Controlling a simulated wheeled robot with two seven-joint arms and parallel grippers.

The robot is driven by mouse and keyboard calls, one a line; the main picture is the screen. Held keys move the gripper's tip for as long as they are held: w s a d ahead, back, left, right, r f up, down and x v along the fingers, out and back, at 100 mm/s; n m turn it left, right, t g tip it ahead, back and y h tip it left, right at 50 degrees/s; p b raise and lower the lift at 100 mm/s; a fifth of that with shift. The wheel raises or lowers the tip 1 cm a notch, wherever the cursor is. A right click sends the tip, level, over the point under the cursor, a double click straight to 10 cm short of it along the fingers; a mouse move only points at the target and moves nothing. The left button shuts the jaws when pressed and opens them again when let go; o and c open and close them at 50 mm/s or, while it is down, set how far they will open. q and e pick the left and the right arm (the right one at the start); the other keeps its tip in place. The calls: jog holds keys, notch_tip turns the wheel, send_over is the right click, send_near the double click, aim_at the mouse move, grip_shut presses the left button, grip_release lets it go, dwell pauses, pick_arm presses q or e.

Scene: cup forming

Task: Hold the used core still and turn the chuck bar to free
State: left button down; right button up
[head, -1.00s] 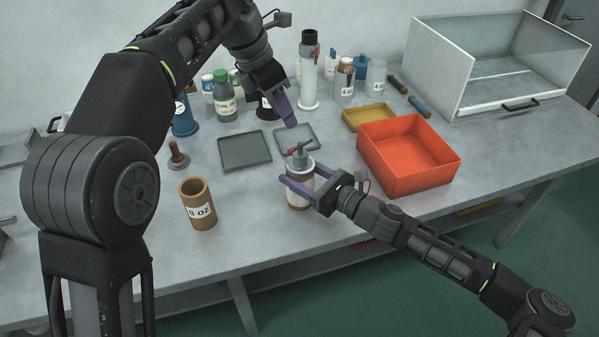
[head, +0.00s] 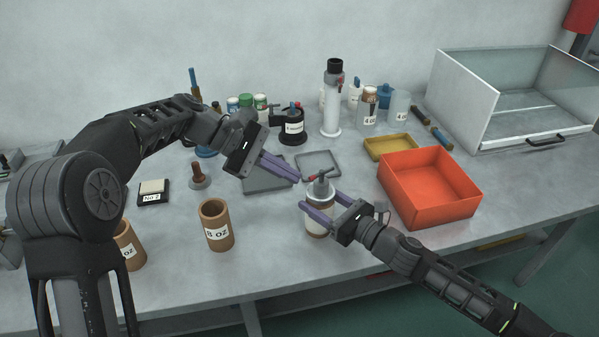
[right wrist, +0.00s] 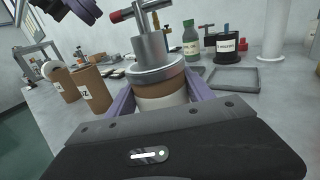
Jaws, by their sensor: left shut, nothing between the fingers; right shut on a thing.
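The used core (head: 317,224) is a pale-banded brown cylinder standing upright on the table. A grey metal chuck (head: 320,190) sits in its top, with a red-ended chuck bar (head: 313,178) across it. In the right wrist view the core (right wrist: 163,97), chuck (right wrist: 150,62) and red bar end (right wrist: 117,16) show close up. My right gripper (head: 318,210) is shut around the core, a finger on each side. My left gripper (head: 297,175) is shut and empty, its fingertips just left of the red bar end. I cannot tell whether they touch it.
An orange bin (head: 430,200) stands right of the core. Brown cores, one an 8 oz core (head: 215,228), stand to the left. Flat grey trays (head: 318,165) lie behind, with a yellow tray (head: 390,148), a white column (head: 331,105) and bottles further back. The table in front is clear.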

aim_at(322, 176)
pick_arm(q)
jog(key=w+a+f+m+t+h, duration=0.1)
jog(key=a+m+t+h, duration=0.3)
jog(key=a+m+t, duration=0.3)
jog(key=shift+w+a+m+h, duration=0.35)
jog(key=shift+a+m, duration=0.35)
jog(key=shift+a, duration=0.45)
jog(key=shift+w+d, duration=0.1)
jog(key=shift+d, duration=0.05)
jog(key=d+f, duration=0.1)
jog(key=d, duration=1)
jog(key=shift+w+d+f, duration=0.15)
jog(key=shift+w, duration=0.3)
